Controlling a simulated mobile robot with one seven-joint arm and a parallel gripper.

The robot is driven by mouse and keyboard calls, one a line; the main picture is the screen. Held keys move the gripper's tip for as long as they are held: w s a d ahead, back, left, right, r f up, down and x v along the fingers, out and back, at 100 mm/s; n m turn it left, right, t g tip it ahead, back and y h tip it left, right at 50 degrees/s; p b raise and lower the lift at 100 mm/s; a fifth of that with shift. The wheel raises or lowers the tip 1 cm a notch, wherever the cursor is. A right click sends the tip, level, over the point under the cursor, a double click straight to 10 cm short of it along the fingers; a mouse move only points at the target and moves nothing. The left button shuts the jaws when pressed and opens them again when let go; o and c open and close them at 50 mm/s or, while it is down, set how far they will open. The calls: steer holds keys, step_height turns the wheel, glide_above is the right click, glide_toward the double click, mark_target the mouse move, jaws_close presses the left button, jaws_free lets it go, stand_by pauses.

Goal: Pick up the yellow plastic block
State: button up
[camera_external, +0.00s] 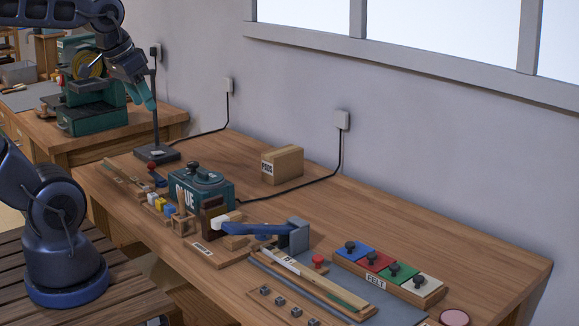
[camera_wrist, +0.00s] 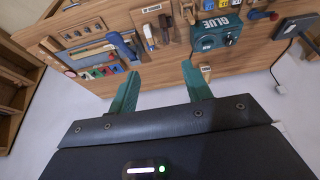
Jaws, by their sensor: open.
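The yellow plastic block (camera_external: 160,203) is small and sits in a short row between a white block (camera_external: 152,198) and a blue block (camera_external: 169,210), near the front edge of the workbench. In the wrist view the yellow block (camera_wrist: 222,4) is at the very top edge, partly cut off. My gripper (camera_external: 146,96) is raised well above the bench, up and left of the block, apart from it. In the wrist view my gripper (camera_wrist: 160,82) shows two teal fingers spread wide with nothing between them.
A teal GLUE box (camera_external: 205,190) stands right behind the blocks. A lamp-like stand (camera_external: 156,153) rises from the bench at left. A cardboard box (camera_external: 282,165), a FELT tray (camera_external: 376,281) and a blue-handled tool (camera_external: 250,229) lie farther right. The back right bench is clear.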

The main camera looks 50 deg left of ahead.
steer(key=w+a+f+n+g, duration=0.2)
steer(key=w+a+f+n, duration=0.25)
steer(key=w, duration=0.25)
steer(key=n+g+h, duration=0.3)
steer(key=n+h, duration=0.2)
steer(key=n, duration=0.9)
glide_above(160, 199)
steer(key=a, duration=0.4)
steer(key=shift+m, duration=0.25)
steer(key=f, duration=2.3)
steer(key=shift+s+d+f, duration=0.1)
steer(key=shift+s+f, duration=0.1)
steer(key=shift+f, duration=0.1)
steer(key=shift+y, duration=0.3)
steer(key=shift+w+x, duration=0.15)
steer(key=shift+x, duration=2.35)
steer(key=shift+w+x, duration=0.15)
steer(key=shift+x, duration=2.4)
steer(key=shift+r, duration=0.1)
steer(key=c, duration=1.1)
steer(key=shift+o, duration=0.2)
